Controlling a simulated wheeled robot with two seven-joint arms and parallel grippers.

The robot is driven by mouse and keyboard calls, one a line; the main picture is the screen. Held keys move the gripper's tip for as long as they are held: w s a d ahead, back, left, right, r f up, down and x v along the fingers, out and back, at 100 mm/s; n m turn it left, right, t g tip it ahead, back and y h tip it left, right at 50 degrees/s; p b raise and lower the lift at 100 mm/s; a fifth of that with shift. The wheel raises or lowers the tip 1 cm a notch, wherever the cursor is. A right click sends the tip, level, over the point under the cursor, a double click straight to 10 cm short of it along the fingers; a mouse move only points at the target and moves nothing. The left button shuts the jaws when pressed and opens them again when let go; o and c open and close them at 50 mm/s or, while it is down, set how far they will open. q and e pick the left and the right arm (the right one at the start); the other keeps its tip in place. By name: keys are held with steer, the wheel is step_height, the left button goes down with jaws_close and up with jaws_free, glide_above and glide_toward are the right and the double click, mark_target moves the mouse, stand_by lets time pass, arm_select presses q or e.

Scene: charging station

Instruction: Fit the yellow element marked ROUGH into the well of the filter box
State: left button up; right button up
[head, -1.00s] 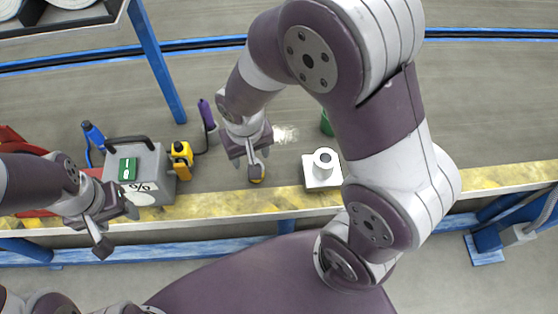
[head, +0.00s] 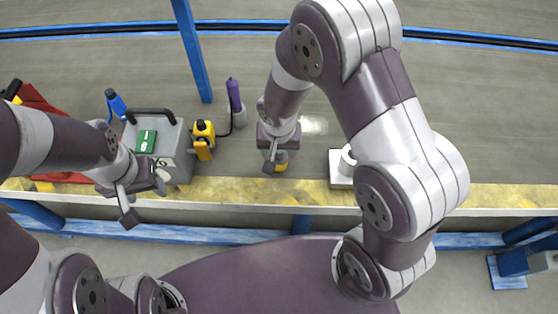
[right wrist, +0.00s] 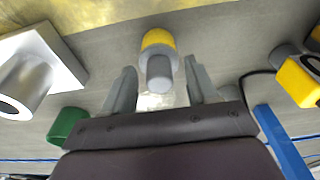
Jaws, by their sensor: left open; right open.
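The yellow element (right wrist: 158,40) stands upright with a grey part on it, near the yellow table edge; no marking is legible. In the head view the yellow element (head: 281,163) is partly hidden by my right gripper (head: 272,160). In the right wrist view my right gripper (right wrist: 160,82) is open, its fingers either side of the element's line and the element just beyond the tips, not held. The filter box (head: 340,180), which I take to be the white square block with a hollow round well, stands right of it; it also shows in the wrist view (right wrist: 68,58). My left gripper (head: 143,203) is open and empty.
A grey case (head: 177,163) with a handle and green panel stands near my left gripper. A yellow device (head: 203,140) and a purple bottle-like thing (head: 234,95) are between it and my right gripper. A green object (right wrist: 68,125) lies behind. A blue post (head: 192,50) rises at the back.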

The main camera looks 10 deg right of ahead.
steer(key=shift+s, duration=0.1)
jaws_close()
